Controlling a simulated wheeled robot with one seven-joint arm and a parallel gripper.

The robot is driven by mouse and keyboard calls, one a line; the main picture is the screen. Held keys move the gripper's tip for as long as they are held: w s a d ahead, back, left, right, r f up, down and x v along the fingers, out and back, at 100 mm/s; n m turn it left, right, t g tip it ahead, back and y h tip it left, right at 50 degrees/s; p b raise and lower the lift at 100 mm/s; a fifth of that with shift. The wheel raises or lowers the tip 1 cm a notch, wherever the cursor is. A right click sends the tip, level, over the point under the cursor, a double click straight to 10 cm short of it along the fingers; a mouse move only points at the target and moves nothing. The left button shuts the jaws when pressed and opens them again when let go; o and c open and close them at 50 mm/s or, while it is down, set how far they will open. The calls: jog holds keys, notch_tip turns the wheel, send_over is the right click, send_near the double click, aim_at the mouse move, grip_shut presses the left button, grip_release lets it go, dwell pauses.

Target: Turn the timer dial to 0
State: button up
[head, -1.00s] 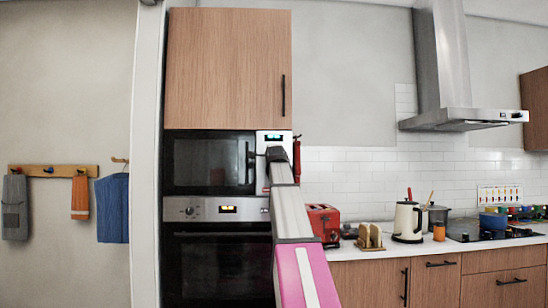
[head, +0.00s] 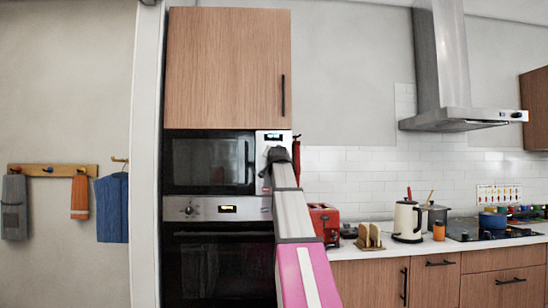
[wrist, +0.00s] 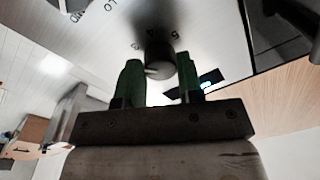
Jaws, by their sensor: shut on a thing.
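The microwave (head: 205,163) is built in above the oven, with a narrow pale control panel (head: 272,139) on its right. The timer dial (wrist: 160,52) is a dark round knob on that panel in the wrist view, with printed numbers around it. My gripper (wrist: 158,68) has one green finger on each side of the dial and is shut on it. In the head view my gripper (head: 274,162) is at the panel, and my arm hides the dial there. I cannot read the dial's setting.
The oven (head: 218,260) is below the microwave and a wooden cabinet (head: 228,68) above. To the right, the counter holds a red toaster (head: 324,222), a toast rack (head: 369,238) and a white kettle (head: 407,222).

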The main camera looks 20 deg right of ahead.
jog(key=n, duration=1.4)
jog(key=n+g, duration=0.1)
jog(key=n, duration=1.3)
jog(key=shift+s+d+r, duration=0.1)
jog(key=shift+r, duration=0.05)
jog(key=shift+n, duration=0.4)
jog(key=o, duration=0.9)
jog(key=v, duration=1)
jog(key=shift+s+r, duration=0.2)
jog(key=shift+s, duration=0.2)
